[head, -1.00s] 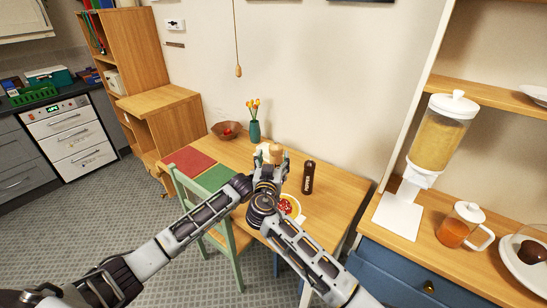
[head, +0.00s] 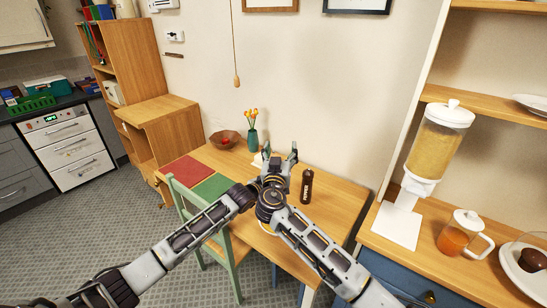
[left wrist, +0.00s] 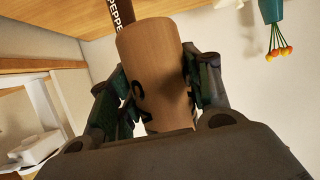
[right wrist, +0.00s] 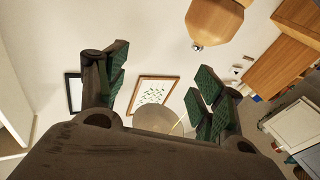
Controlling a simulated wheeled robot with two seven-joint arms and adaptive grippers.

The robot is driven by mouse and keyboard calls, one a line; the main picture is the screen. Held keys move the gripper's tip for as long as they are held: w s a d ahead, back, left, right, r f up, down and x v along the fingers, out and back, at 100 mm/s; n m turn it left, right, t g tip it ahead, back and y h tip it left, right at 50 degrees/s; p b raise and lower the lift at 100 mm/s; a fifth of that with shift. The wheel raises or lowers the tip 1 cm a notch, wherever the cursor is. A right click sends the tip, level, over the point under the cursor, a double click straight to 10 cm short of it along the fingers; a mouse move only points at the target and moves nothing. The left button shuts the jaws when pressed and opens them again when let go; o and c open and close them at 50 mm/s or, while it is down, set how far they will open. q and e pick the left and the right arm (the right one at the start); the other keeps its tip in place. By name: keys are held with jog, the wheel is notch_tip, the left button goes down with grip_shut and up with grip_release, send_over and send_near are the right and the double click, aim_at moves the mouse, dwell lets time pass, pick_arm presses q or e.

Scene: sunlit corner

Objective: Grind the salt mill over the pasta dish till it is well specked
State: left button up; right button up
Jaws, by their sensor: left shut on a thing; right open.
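The salt mill (left wrist: 155,65) is a pale wooden cylinder with dark lettering, partly hidden. In the left wrist view my left gripper (left wrist: 155,90) is shut on its body. In the head view that gripper and the mill are hidden behind my right gripper (head: 280,153). The right gripper is open and empty, its fingers spread; the right wrist view shows them too (right wrist: 160,80). There a rounded wooden mill head (right wrist: 213,20) with a small knob is at the upper right, outside the fingers. The pasta dish is mostly covered by my arms, so its specks cannot be seen.
A dark pepper mill (head: 307,187) stands on the wooden table (head: 325,215), right of the grippers. A teal vase (head: 252,140), a brown bowl (head: 224,142) and red (head: 186,171) and green mats are also there. A green chair (head: 232,255) stands in front.

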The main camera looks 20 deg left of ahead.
jog(key=w+d+r+n+t, duration=0.2)
jog(key=w+d+r+n, duration=0.1)
jog(key=w+d+r, duration=0.5)
jog(key=w+d+f+n+g+y, duration=0.25)
jog(key=w+d+f, duration=0.3)
jog(key=d, duration=0.35)
jog(key=s+a+f+n+g+y, duration=0.1)
jog(key=s+f+g+y, duration=0.15)
jog(key=f, duration=0.35)
jog(key=s+f+n+g+y, duration=0.1)
jog(key=f+g, duration=0.3)
jog(key=f, duration=0.2)
jog(key=s+a+r+n+g+y, duration=0.4)
jog(key=s+a+g+y, duration=0.2)
jog(key=s+a+y, duration=0.2)
jog(key=shift+s+a, duration=0.2)
jog(key=shift+s, duration=0.75)
jog(key=shift+a, duration=0.1)
